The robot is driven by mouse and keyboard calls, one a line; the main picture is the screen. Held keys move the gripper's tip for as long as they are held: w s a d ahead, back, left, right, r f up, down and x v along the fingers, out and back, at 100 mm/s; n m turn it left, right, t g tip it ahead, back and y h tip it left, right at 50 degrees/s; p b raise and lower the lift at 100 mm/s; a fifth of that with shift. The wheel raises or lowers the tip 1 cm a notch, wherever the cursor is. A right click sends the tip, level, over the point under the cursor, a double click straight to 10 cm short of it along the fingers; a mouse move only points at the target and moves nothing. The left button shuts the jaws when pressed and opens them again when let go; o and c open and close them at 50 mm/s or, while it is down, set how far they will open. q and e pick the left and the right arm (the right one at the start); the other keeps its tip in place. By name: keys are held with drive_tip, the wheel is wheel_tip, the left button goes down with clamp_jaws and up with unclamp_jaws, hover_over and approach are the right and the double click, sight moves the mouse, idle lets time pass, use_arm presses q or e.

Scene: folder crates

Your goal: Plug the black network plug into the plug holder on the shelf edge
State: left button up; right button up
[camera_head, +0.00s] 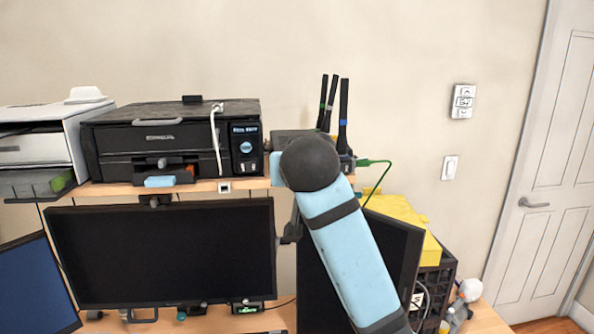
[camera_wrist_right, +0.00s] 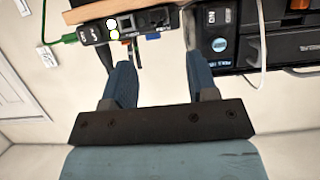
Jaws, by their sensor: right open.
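The plug holder (camera_head: 224,186) appears as a small white socket on the shelf's front edge, below the black printer. I cannot single out the black network plug; dark parts by the router in the right wrist view are too small to tell. My right gripper (camera_wrist_right: 160,88) is open, its two blue fingers apart with nothing between their tips, pointing at the router (camera_wrist_right: 130,24), which looks upside down there. In the head view my right arm covers the gripper and much of the router. My left gripper is not in view.
The shelf (camera_head: 110,190) carries the black printer (camera_head: 165,140) with a white cable (camera_head: 215,140) over its front. Upright antennas (camera_head: 343,115) stand behind my arm, and a green cable (camera_head: 375,162) leaves the router. Monitors (camera_head: 160,252) stand below the shelf.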

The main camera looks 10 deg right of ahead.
drive_tip(key=x, duration=0.9)
drive_tip(key=shift+c, duration=0.4)
clamp_jaws()
